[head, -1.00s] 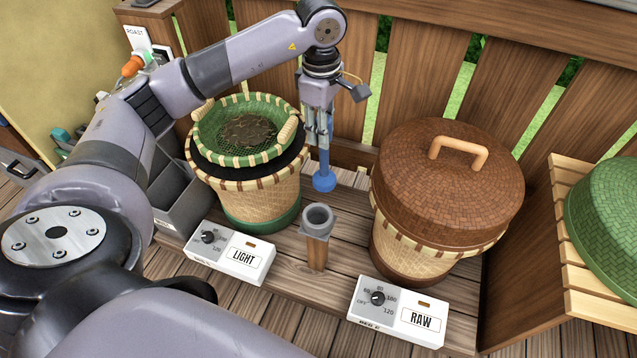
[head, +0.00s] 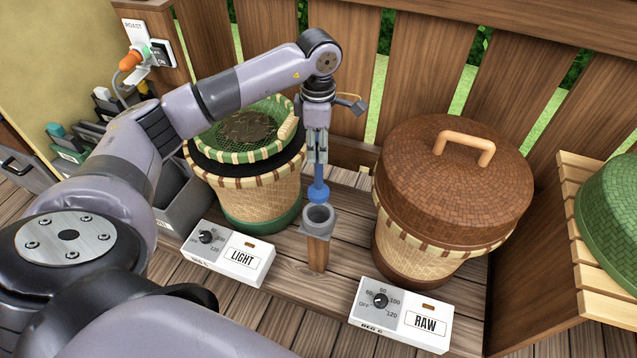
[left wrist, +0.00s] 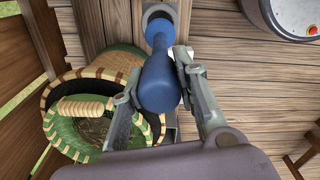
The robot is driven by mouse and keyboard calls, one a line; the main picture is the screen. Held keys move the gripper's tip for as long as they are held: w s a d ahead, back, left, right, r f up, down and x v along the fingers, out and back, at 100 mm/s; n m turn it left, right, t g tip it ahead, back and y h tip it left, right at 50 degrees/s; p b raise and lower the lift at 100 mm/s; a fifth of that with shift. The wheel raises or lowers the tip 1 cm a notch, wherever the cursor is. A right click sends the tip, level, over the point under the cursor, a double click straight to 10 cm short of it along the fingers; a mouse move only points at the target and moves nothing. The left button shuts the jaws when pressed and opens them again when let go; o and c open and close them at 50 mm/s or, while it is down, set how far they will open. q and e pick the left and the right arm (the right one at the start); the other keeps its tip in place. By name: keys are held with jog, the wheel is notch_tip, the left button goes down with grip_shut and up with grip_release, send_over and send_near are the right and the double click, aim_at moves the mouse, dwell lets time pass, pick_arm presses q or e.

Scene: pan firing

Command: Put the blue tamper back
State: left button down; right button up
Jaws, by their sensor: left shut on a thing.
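The blue tamper (head: 318,190) hangs upright in my left gripper (head: 317,158), with its round blue end pointing down. The left gripper is shut on its upper part. The grey ring holder (head: 318,217) on a wooden post stands just below and slightly in front of the tamper in the head view. In the left wrist view the tamper (left wrist: 158,75) lies between the fingers (left wrist: 158,85), and its far end partly covers the holder (left wrist: 158,10). I cannot tell whether the end touches the ring. My right gripper is not in view.
A basket with a green sieve (head: 245,175) stands left of the holder, and a basket with a brown lid (head: 455,170) stands right. White LIGHT (head: 228,253) and RAW (head: 400,315) control boxes sit in front. A wooden fence (head: 420,70) closes the back.

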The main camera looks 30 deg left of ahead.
aim_at(318, 182)
pick_arm(q)
notch_tip(318, 182, down, 9)
jog(key=shift+r+b, duration=0.1)
jog(key=shift+b, duration=0.4)
jog(key=shift+f, duration=1.7)
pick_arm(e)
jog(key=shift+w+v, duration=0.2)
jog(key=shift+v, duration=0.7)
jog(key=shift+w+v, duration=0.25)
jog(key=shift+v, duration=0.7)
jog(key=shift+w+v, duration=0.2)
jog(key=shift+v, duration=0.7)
pick_arm(q)
jog(key=shift+f, duration=0.1)
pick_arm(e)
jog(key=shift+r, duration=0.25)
pick_arm(q)
jog(key=c, duration=1.2)
grip_release()
jog(key=shift+c, duration=0.2)
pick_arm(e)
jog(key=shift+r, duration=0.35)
pick_arm(q)
jog(key=shift+f+b, duration=0.1)
jog(key=shift+b, duration=0.2)
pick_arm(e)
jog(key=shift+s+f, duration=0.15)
